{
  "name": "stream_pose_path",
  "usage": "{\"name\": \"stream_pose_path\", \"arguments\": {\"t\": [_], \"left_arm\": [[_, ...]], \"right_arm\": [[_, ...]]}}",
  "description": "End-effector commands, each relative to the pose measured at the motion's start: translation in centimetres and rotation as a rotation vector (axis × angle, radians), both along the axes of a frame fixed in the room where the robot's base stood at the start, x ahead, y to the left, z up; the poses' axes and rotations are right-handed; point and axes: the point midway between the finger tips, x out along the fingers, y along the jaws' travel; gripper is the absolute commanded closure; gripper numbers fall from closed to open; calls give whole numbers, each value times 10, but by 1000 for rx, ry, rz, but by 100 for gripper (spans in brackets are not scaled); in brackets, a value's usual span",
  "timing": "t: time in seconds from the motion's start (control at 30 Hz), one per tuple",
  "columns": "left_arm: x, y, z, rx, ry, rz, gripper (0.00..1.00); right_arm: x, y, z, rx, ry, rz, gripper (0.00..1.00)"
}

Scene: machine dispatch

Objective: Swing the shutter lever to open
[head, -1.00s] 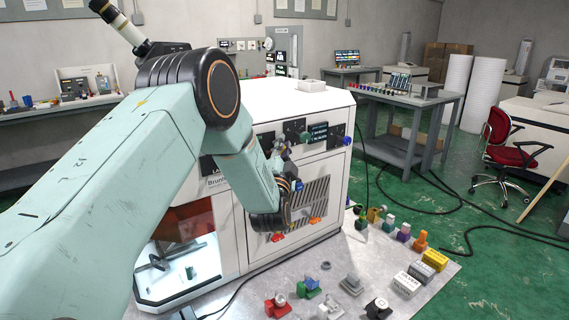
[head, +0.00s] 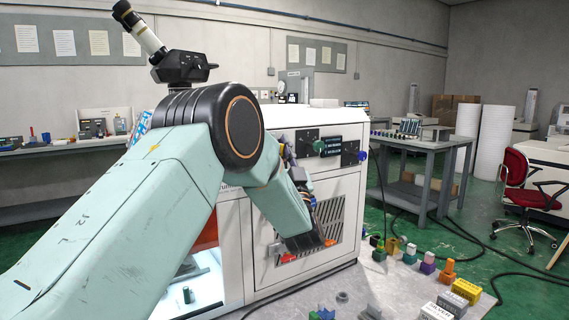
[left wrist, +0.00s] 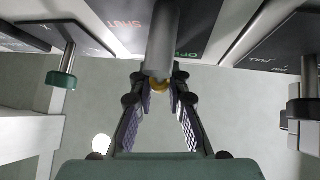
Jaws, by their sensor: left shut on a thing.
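The shutter lever (left wrist: 163,40) is a grey bar in the left wrist view, with a yellow piece at its end. It lies between a red SHUT label (left wrist: 126,27) and a green OPEN label (left wrist: 186,45) on a dark plate. My left gripper (left wrist: 160,80) has its fingertips closed around the lever's end. In the head view my own arm covers most of this gripper (head: 289,157) and the lever, at the front of the white machine (head: 300,120). My right gripper is in neither current view.
A green knob (left wrist: 61,80) and a metal-stemmed control (left wrist: 304,105) flank the lever in the left wrist view. In the head view a blue knob (head: 362,156) sits at the panel's right. Coloured blocks stand on the grey mat (head: 395,290) in front of the machine.

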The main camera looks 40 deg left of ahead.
Motion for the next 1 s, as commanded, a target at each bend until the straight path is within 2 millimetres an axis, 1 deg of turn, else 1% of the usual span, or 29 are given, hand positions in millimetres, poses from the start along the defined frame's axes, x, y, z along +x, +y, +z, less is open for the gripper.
{"name": "stream_pose_path", "arguments": {"t": [0.03, 0.3, 0.53, 0.9, 0.93, 1.0], "left_arm": [[-1, 0, -7, -10, -17, -1, 100], [-7, 2, -5, -48, -107, 0, 100], [-8, 3, -3, -61, -136, 0, 100], [-9, 3, -3, -62, -139, 1, 100], [-9, 3, -3, -62, -139, 1, 84], [-9, 4, -3, -63, -140, 1, 78]], "right_arm": [[0, 0, -10, 0, 0, 0, 63], [0, 0, -25, 0, 0, 0, 63], [0, 0, -29, 0, 0, 0, 63], [0, 0, -29, 0, 0, 0, 63], [0, 0, -29, 0, 0, 0, 63], [0, 0, -29, 0, 0, 0, 63]]}}
